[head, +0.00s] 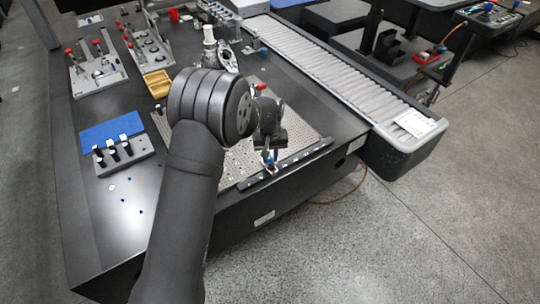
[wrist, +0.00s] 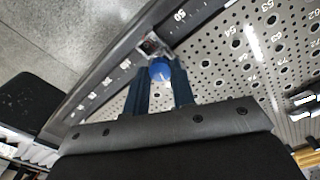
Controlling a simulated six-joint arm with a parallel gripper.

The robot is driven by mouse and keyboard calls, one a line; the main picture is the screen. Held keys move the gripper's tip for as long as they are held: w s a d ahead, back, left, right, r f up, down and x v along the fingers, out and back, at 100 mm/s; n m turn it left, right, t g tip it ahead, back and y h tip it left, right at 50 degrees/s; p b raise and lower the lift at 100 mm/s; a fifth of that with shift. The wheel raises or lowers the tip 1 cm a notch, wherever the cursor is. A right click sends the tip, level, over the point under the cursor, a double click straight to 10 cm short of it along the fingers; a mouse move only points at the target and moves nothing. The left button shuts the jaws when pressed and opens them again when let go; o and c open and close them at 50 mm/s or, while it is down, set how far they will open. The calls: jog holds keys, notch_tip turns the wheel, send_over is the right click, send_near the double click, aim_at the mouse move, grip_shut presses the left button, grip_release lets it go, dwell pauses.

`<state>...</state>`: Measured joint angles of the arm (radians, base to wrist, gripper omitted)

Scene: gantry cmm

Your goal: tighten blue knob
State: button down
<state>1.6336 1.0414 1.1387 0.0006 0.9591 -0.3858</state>
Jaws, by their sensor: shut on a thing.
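The blue knob (wrist: 160,71) sits between the two fingers of my gripper (wrist: 160,85) in the wrist view. My gripper is shut on it, at a small metal clamp (wrist: 152,46) on the dark numbered rail (wrist: 118,68). In the head view my gripper (head: 269,157) reaches down to the front edge of the perforated plate (head: 240,165), and a bit of the blue knob (head: 270,161) shows there. The knob's lower part is hidden by the fingers and the rail.
The perforated plate lies on the dark table (head: 90,215). A roller conveyor (head: 330,75) runs along the right. A blue mat (head: 112,131), a grey block with black knobs (head: 122,157) and a yellow tray (head: 158,83) lie to the left. The table's front left is mostly clear.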

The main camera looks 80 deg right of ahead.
aim_at(270, 159)
jog(key=shift+m, duration=2.8)
jog(key=c, duration=1.2)
grip_release()
notch_tip(270, 159, up, 18)
jog(key=shift+f, duration=0.25)
